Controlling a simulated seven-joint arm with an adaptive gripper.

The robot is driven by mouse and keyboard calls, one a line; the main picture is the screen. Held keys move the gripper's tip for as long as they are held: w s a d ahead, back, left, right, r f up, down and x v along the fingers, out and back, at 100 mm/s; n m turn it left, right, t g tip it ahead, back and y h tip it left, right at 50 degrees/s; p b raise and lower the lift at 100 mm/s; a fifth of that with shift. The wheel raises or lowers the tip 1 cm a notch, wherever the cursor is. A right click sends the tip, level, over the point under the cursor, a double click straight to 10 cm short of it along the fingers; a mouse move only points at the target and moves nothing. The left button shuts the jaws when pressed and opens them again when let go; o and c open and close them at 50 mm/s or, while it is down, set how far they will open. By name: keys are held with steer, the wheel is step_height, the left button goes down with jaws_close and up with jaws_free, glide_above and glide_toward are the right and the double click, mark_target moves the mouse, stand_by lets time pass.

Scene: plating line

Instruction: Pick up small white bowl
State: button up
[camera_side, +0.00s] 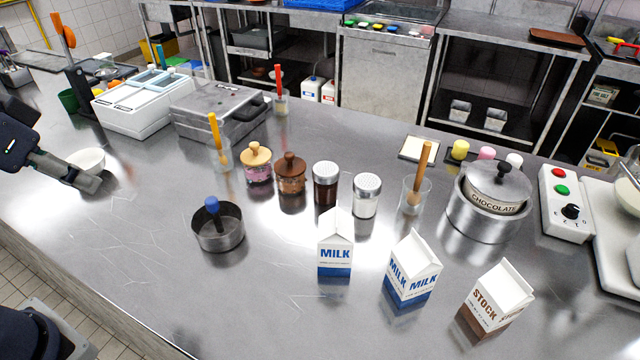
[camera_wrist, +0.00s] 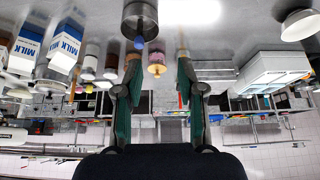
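The small white bowl (camera_side: 86,158) stands upright on the steel counter (camera_side: 150,215) at the left of the side view. It also shows at the upper right edge of the wrist view (camera_wrist: 300,24). My gripper (camera_side: 90,182) is close in front of the bowl in the side view and overlaps its lower edge; contact cannot be told. In the wrist view my gripper (camera_wrist: 158,60) has its two fingers spread wide with nothing held between them. The bowl lies well to the right of both fingers there.
A white lidded container (camera_side: 130,108) and a grey box (camera_side: 215,112) stand behind the bowl. A steel pan (camera_side: 218,238), lidded jars (camera_side: 290,178), shakers (camera_side: 326,185) and milk cartons (camera_side: 335,245) stand to the right. The counter in front of the bowl is clear.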

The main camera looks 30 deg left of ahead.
steer(key=shift+s, duration=0.1)
steer(key=w+a+r+m+y, duration=0.1)
steer(key=w+a+r+y, duration=0.1)
steer(key=w+a+r, duration=0.55)
steer(key=n+g+y, duration=0.1)
steer(key=n+g, duration=0.2)
steer(key=g, duration=0.3)
glide_above(97, 164)
steer(key=d, duration=0.1)
step_height(97, 164, down, 24)
steer(key=x, duration=0.5)
steer(key=shift+w+f, duration=0.15)
steer(key=shift+f, duration=0.2)
